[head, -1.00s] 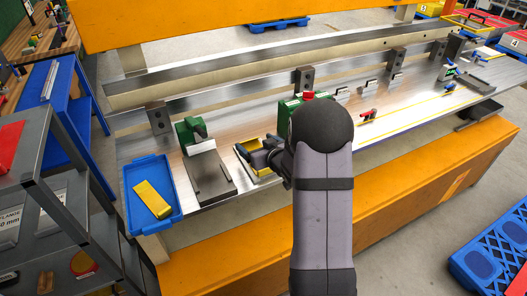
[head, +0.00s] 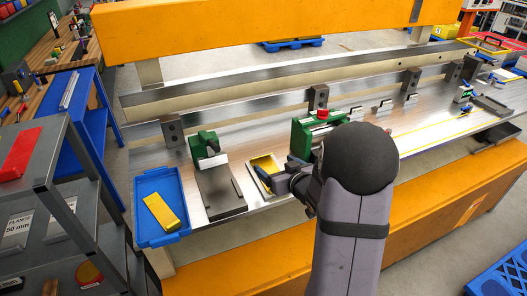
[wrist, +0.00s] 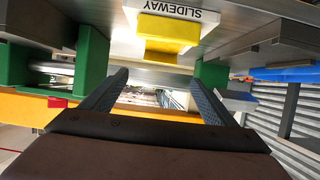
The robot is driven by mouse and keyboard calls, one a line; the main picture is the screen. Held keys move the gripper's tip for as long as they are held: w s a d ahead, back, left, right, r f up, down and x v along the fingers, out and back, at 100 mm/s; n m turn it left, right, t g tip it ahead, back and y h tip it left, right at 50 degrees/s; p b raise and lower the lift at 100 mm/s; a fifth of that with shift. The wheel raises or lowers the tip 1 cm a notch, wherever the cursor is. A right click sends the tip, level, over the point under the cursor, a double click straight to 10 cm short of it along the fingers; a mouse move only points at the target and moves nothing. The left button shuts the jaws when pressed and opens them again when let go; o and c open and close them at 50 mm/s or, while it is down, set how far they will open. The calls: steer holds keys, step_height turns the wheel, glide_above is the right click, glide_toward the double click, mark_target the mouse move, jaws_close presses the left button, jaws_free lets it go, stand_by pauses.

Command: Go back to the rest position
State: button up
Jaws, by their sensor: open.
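My dark rounded arm joint and grey arm link hide part of the bench in the head view.
A green fixture with a red top (head: 303,137) stands right of the gripper. A green-and-steel fixture (head: 204,146) stands left. A blue tray (head: 143,232) holds a yellow block (head: 161,212). A grey shelf (head: 92,168) is at left. An orange beam (head: 270,20) spans the back.

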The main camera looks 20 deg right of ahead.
steer(key=b, duration=0.1)
steer(key=a+f+g+b, duration=0.1)
steer(key=b, duration=0.1)
steer(key=shift+s+f+h, duration=0.1)
steer(key=shift+s+h, duration=0.1)
steer(key=shift+h, duration=0.2)
steer(key=s+g+b, duration=0.1)
steer(key=s+m+h+b, duration=0.1)
steer(key=s+a+g+b, duration=0.1)
steer(key=b, duration=0.1)
steer(key=shift+s+f+m+g+h, duration=0.1)
steer(key=shift+f+m+g+h, duration=0.2)
steer(key=shift+f, duration=0.05)
steer(key=s+a+f+g+y+p, duration=0.1)
steer(key=s+a+g, duration=0.4)
steer(key=s, duration=0.7)
steer(key=s+a+f+n+g+y+p, duration=0.1)
steer(key=s+a+f+g+p, duration=0.2)
steer(key=s, duration=0.9)
steer(key=a+g+p, duration=0.1)
steer(key=a+p, duration=0.2)
steer(key=a, duration=0.2)
steer(key=shift+s+a+n+g, duration=0.2)
steer(key=shift+a+n+g, duration=0.1)
steer(key=shift+g, duration=0.1)
steer(key=c, duration=1.2)
steer(key=shift+c, duration=0.2)
